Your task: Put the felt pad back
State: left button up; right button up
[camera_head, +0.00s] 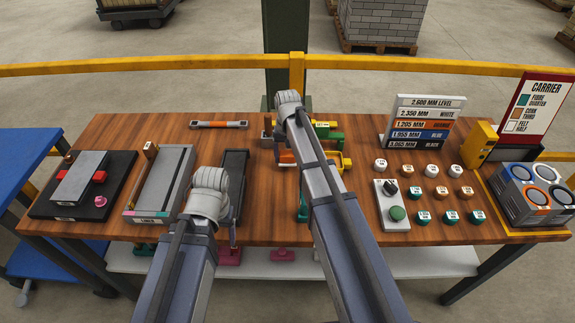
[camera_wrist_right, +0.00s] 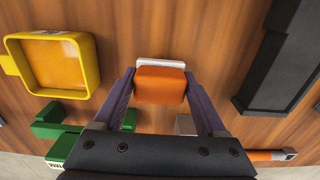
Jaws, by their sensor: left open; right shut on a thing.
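My right gripper (camera_wrist_right: 160,88) is shut on an orange block (camera_wrist_right: 159,85) with a pale white strip along its far edge in the right wrist view. This may be the felt pad, but I cannot tell for sure. In the head view, a bit of orange (camera_head: 286,157) shows beside my right wrist, between the dark tray (camera_head: 235,165) and the yellow frame (camera_head: 347,163). The arm hides most of that gripper. My left gripper (camera_head: 232,236) is near the table's front edge, mostly hidden behind its own wrist; only a purple sliver shows, and it appears empty.
The yellow frame (camera_wrist_right: 94,65) and green parts (camera_wrist_right: 65,147) lie close by. A long grey tray (camera_head: 160,180) and a black base (camera_head: 100,205) stand left. Several small knobs (camera_head: 427,170) and a button box (camera_head: 391,224) stand right. A sign (camera_head: 535,105) stands at the back right.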

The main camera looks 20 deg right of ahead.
aim_at(287, 163)
jog(key=shift+f+b, duration=0.9)
jog(key=shift+f, duration=0.5)
jog(key=shift+f, duration=0.15)
jog(key=o, duration=1.2)
jog(key=shift+o, duration=0.2)
notch_tip(287, 163, up, 12)
jog(key=p, duration=1.2)
jog(key=shift+r, duration=0.25)
